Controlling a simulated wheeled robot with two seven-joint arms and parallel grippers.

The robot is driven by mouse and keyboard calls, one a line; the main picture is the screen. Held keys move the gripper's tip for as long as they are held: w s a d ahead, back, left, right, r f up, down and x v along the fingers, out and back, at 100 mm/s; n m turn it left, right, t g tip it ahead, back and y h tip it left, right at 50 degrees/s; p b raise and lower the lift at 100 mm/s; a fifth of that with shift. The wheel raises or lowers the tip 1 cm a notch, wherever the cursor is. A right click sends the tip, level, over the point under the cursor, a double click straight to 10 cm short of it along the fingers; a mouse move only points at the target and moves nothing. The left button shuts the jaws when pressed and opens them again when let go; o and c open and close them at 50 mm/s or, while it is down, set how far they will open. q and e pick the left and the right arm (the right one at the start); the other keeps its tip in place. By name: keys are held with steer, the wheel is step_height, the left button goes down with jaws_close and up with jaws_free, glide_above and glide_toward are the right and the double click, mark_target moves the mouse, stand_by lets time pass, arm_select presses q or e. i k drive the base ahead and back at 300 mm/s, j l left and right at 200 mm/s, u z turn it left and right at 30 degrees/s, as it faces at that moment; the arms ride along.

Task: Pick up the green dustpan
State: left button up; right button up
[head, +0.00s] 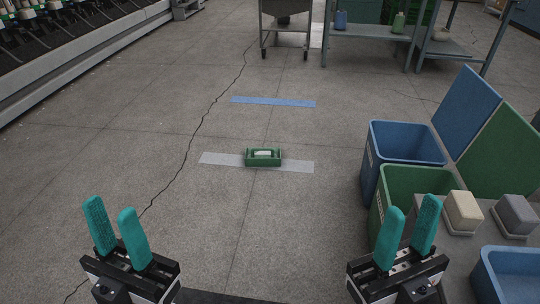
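A small green dustpan (263,162) sits on the floor near the middle of the head view, across a pale strip. A whitish patch shows in its middle; I cannot tell whether it is a label or something lying in it. My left gripper (112,212) is at the lower left with its teal fingers apart and nothing between them. My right gripper (409,213) is at the lower right, also open and empty, in front of the green bin. Both grippers are well apart from the dustpan, on the near side of it.
A blue bin (397,140) and a green bin (415,180), with lids raised, stand at the right. Two small blocks (463,211) (515,215) and a blue tray (508,275) are beside them. A cart (288,30) and tables stand at the back. The floor around the dustpan is clear.

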mark_target(254, 156)
steer(key=i+j+z, duration=0.1)
steer(key=z, duration=0.3)
steer(key=i+j+z, duration=0.15)
steer(key=z, duration=0.3)
steer(key=j+z, duration=0.2)
steer(key=z, duration=0.2)
steer(key=i+j+z, duration=0.2)
steer(key=j, duration=0.55)
steer(key=i+j+z, duration=0.2)
steer(key=j, duration=0.55)
steer(key=i+j+z, duration=0.15)
steer(key=j, duration=0.65)
steer(key=j+z, duration=0.2)
steer(key=j, duration=1.45)
